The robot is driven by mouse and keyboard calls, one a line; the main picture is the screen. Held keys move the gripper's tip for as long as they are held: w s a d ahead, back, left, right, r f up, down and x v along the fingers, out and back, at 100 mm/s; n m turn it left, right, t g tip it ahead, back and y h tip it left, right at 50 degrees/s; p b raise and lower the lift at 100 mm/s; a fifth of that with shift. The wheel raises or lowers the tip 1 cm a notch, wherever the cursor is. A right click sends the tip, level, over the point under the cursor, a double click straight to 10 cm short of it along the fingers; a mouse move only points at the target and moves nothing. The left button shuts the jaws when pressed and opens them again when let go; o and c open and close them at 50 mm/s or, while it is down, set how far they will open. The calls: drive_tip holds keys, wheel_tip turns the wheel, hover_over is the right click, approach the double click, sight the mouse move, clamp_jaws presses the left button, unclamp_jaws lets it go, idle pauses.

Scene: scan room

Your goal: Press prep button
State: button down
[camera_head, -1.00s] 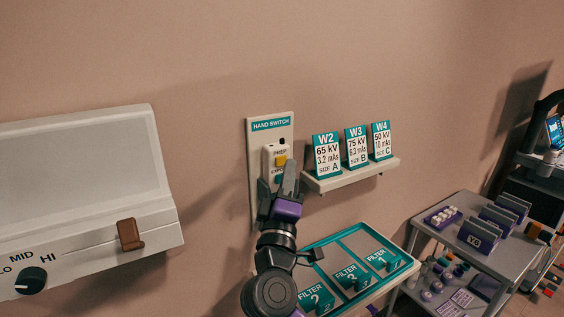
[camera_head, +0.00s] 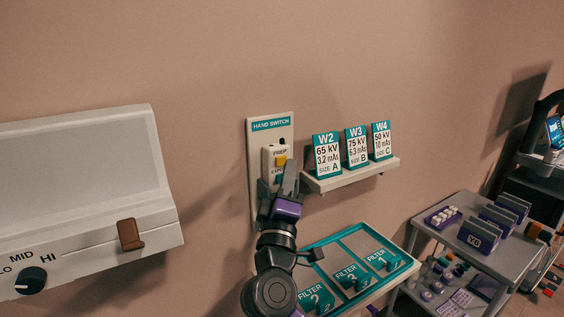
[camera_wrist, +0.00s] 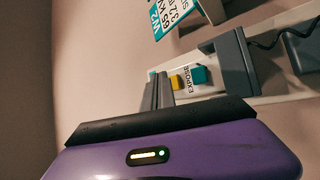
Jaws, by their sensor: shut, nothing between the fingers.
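The hand switch is a white handset (camera_head: 270,159) on a pale wall panel (camera_head: 285,134) labelled HAND SWITCH. Its yellow button (camera_head: 281,160) sits under the PREP label; it also shows in the wrist view (camera_wrist: 177,82). A teal button (camera_wrist: 199,75) by the EXPOSE label sits beside it, mostly covered by my fingers in the head view. My gripper (camera_head: 289,168) is shut and empty, its fingertips in front of the handset just below and right of the yellow button. In the wrist view the fingertips (camera_wrist: 158,91) appear close beside the yellow button. I cannot tell whether they touch it.
A small shelf (camera_head: 350,176) with cards W2, W3 and W4 is close to the right. Below it is a teal tray (camera_head: 334,237) of filter blocks. A white box (camera_head: 90,241) with a knob and brown latch stands left. A cart (camera_head: 432,214) stands right.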

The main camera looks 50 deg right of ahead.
drive_tip(key=shift+w, duration=0.2)
drive_tip(key=shift+w+d, duration=0.1)
drive_tip(key=shift+w, duration=0.1)
drive_tip(key=shift+w+d+b, duration=0.15)
drive_tip(key=shift+w+b, duration=0.3)
drive_tip(key=shift+b, duration=0.05)
idle(0.6)
drive_tip(key=shift+s, duration=0.15)
drive_tip(key=shift+s+a, duration=0.3)
drive_tip(key=shift+s, duration=0.4)
drive_tip(key=shift+s, duration=0.1)
drive_tip(key=shift+s+a, duration=0.2)
drive_tip(key=shift+s, duration=0.55)
drive_tip(key=shift+s+a, duration=0.25)
drive_tip(key=shift+s, duration=0.55)
drive_tip(key=shift+s+a, duration=0.2)
drive_tip(key=shift+s, duration=0.55)
